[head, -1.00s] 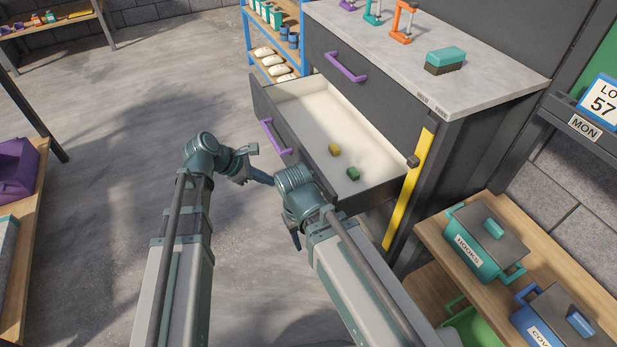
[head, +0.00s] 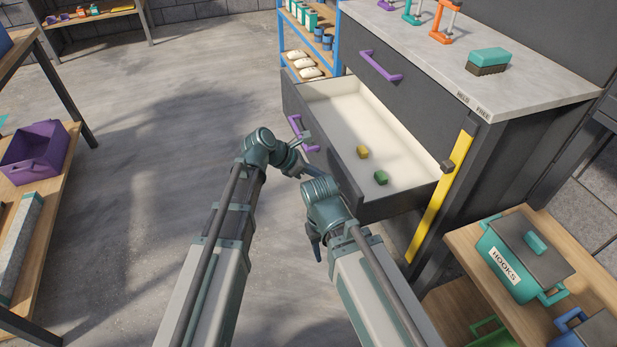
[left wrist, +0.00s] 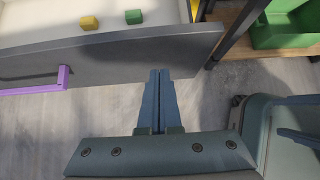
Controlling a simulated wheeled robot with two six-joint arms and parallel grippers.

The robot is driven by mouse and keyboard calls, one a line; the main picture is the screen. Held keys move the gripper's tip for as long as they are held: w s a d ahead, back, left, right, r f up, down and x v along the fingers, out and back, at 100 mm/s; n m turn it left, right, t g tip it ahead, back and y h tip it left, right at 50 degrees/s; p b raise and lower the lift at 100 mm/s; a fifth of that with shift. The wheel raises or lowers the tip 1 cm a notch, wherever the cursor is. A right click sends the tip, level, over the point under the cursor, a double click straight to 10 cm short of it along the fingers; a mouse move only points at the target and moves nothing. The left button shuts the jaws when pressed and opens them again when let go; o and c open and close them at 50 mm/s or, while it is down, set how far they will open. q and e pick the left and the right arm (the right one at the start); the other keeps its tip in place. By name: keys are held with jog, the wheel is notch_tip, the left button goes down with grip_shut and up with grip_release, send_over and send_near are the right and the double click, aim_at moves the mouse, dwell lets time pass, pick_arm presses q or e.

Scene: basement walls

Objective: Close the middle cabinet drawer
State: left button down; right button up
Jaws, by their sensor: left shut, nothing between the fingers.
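The dark grey cabinet's middle drawer (head: 345,178) is pulled out, with a cream interior and a purple handle (head: 296,126). A yellow block (head: 362,152) and a green block (head: 380,177) lie inside. My left gripper (head: 312,174) is shut and empty, just outside the drawer front in the head view. In the left wrist view its fingertips (left wrist: 158,72) point at the front panel (left wrist: 115,63), right of the handle (left wrist: 64,78); I cannot tell whether they touch. My right gripper (head: 314,242) hangs low near the drawer's near corner; its fingers look apart at the left wrist view's right edge.
The top drawer above, with a purple handle (head: 381,66), is shut. Clamps and a brush (head: 488,62) stand on the worktop. A low wooden shelf with a HOOKS bin (head: 522,262) is at right. A table with a purple crate (head: 35,153) is at left. The floor between is clear.

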aim_at(343, 176)
pick_arm(q)
jog(key=shift+w+d+f, duration=0.15)
jog(key=shift+w+d, duration=0.1)
jog(key=shift+d, duration=0.55)
jog(key=shift+w+d+f, duration=0.1)
jog(key=shift+w+d, duration=0.15)
jog(key=shift+d, duration=0.5)
jog(key=shift+w+d+f, duration=0.15)
jog(key=shift+w+d, duration=0.1)
jog(key=shift+d, duration=0.55)
pick_arm(e)
jog(key=shift+f, duration=0.4)
pick_arm(q)
jog(key=shift+w, duration=0.1)
